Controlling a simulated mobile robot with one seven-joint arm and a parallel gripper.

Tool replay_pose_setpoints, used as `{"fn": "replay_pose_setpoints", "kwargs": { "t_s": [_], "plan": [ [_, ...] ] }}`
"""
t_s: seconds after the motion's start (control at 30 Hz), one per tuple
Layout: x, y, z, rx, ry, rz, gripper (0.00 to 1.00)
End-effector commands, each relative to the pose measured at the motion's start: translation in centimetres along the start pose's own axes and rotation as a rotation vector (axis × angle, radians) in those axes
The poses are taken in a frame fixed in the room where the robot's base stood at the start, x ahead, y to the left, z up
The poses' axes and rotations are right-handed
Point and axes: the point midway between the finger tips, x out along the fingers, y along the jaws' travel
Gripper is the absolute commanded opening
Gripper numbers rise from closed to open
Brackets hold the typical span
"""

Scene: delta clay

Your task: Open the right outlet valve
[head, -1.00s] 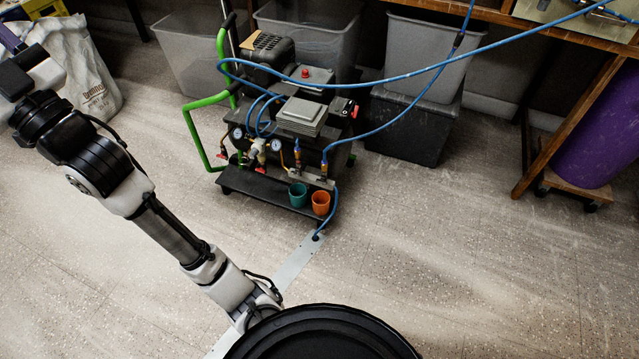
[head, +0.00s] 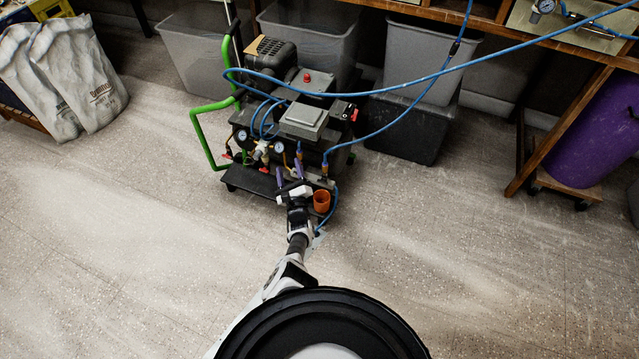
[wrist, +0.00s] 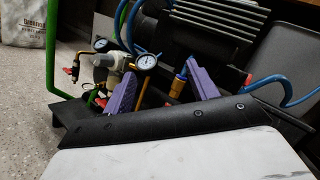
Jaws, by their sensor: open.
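The compressor (head: 304,121) stands on a low black cart, with gauges, brass fittings and small valves along its front. A brass-orange fitting with a blue hose (head: 298,152) is at the front right, and another hose fitting (head: 324,169) is just right of it. I cannot tell which is the right outlet valve; its handle is not clear. My gripper (head: 290,173) is open and empty, in front of these fittings, its purple fingers pointing at the compressor. In the wrist view, a gauge (wrist: 147,61) and the orange fitting (wrist: 180,84) show between the fingers (wrist: 163,90).
An orange cup (head: 321,202) stands on the cart, right of my gripper. Red handles (head: 228,155) and a green frame (head: 207,140) are at the left. A blue hose (head: 385,122) loops at the right.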

Motion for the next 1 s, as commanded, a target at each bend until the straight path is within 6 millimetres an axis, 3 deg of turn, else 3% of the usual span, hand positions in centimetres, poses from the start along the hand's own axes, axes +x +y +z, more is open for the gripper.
{"fn": "replay_pose_setpoints", "kwargs": {
  "t_s": [0.1,0.2,0.3,0.4,0.57,1.0],
  "plan": [
    [-5.8,0.4,-3.4,0.233,0.164,-0.201,0.58],
    [-10.0,1.1,-5.1,0.369,0.281,-0.353,0.58],
    [-13.0,1.9,-5.9,0.452,0.367,-0.462,0.58],
    [-14.6,2.4,-6.3,0.492,0.414,-0.520,0.58],
    [-14.4,2.2,-7.2,0.505,0.429,-0.540,0.58],
    [-7.5,-0.9,-11.9,0.502,0.425,-0.537,0.58]
  ]
}}
